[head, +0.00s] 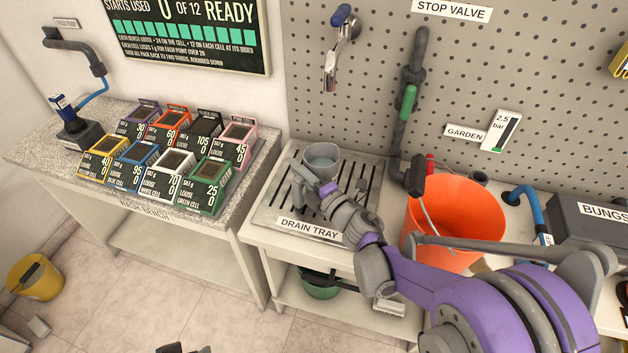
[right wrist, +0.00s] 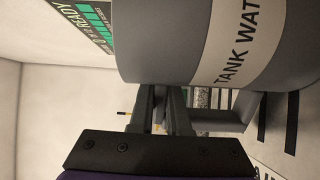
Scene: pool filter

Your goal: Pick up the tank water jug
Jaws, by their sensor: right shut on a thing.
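The tank water jug (head: 322,162) is a grey, open-topped vessel on the drain tray (head: 262,216) in the head view. In the right wrist view its large grey body (right wrist: 165,45) with a "TANK WAT..." label fills the top. My right gripper (head: 318,190) is at the jug's near side. Its fingers (right wrist: 165,110) are shut on a grey part of the jug, which looks like its handle; the exact contact is partly hidden. The jug looks upright, and I cannot tell whether its base touches the tray. Dark tips at the bottom edge may be my left gripper (head: 185,349).
An orange bucket (head: 455,222) stands right of the tray, partly behind my right arm. A tap (head: 333,65) hangs above and a pipe with a green valve handle (head: 408,104) rises behind. Several coloured boxes (head: 165,160) cover the left bench. A yellow bucket (head: 38,279) stands on the floor.

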